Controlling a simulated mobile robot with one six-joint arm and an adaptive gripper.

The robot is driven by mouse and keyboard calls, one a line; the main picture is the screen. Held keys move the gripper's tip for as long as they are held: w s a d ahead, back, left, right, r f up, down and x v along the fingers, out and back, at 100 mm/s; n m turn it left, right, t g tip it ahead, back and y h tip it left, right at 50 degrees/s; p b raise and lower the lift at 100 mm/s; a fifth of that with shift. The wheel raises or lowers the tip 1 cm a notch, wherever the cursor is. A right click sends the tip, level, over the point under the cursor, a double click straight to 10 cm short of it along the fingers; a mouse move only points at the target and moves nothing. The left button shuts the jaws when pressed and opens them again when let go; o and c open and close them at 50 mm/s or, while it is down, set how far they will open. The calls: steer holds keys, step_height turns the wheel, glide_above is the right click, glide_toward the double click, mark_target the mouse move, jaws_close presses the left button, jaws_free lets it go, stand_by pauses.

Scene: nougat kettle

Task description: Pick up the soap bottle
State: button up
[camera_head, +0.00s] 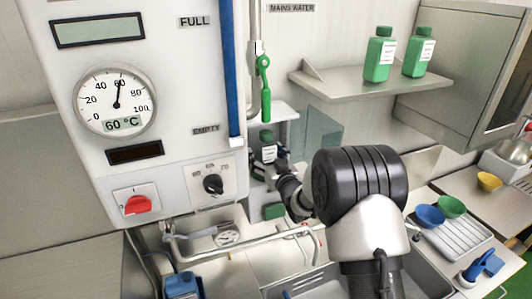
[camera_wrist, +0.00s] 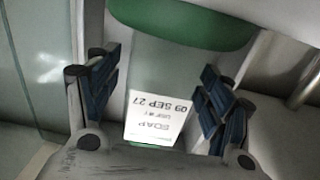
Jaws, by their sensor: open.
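The soap bottle (camera_head: 267,140) is green with a white label and stands upright in the recess right of the white panel, partly hidden by my gripper. In the wrist view its white label (camera_wrist: 157,118) reads SOAP and 09 SEP 27, upside down. My gripper (camera_wrist: 158,78) is open, with blue-padded fingers left and right of the label. Gaps show between the fingers and the label, and I see no clear contact. In the head view my gripper (camera_head: 278,167) is small and right in front of the bottle.
Two similar green bottles, one (camera_head: 380,55) left of the other (camera_head: 419,53), stand on a wall shelf (camera_head: 350,84). The white panel (camera_head: 175,95) and a blue vertical strip (camera_head: 230,65) are close on the left. Pipes (camera_head: 215,258) run below; bowls (camera_head: 451,206) lie right.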

steer(key=shift+s, duration=0.1)
steer(key=shift+c, duration=0.2)
steer(key=c, duration=1.1)
steer(key=shift+r, duration=0.15)
